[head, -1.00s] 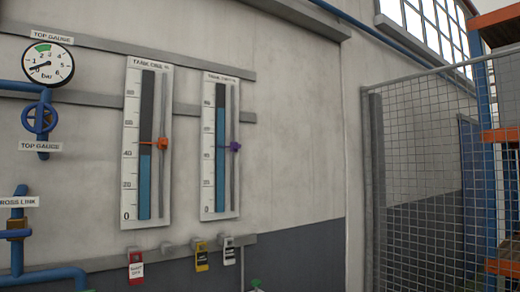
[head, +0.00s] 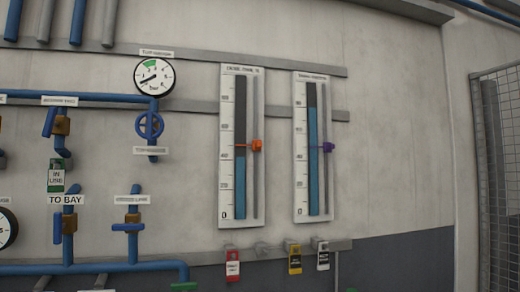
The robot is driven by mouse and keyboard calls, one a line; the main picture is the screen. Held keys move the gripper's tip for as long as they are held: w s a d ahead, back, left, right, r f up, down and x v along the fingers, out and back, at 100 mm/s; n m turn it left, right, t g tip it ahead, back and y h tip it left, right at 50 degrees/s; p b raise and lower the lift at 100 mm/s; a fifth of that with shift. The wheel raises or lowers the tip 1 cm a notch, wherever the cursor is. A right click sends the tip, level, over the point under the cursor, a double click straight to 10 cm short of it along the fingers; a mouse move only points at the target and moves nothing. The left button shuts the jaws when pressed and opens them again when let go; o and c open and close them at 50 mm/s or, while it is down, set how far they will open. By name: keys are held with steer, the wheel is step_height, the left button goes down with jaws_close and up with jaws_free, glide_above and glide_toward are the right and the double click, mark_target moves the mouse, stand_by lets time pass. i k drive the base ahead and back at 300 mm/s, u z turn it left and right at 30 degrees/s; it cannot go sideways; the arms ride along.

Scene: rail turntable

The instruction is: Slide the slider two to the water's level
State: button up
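Two tall white level gauges hang on the wall in the head view. The left gauge (head: 227,150) carries an orange slider (head: 256,146) on a grey rail, about level with the top of its blue water column (head: 240,185). The right gauge (head: 300,190), whose label is too blurred to read surely, has a purple slider (head: 328,147). Its blue water column (head: 313,165) reaches near the 80 mark, clearly above the purple slider, which sits a little above 40. My gripper is not in view.
Blue pipes (head: 120,268) with valves and a round pressure gauge (head: 154,77) are at the left. Red, yellow and black tags (head: 294,258) hang on a rail below the gauges. A mesh fence (head: 500,170) stands at the right edge.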

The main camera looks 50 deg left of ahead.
mark_target(327, 147)
steer(key=u, duration=1.6)
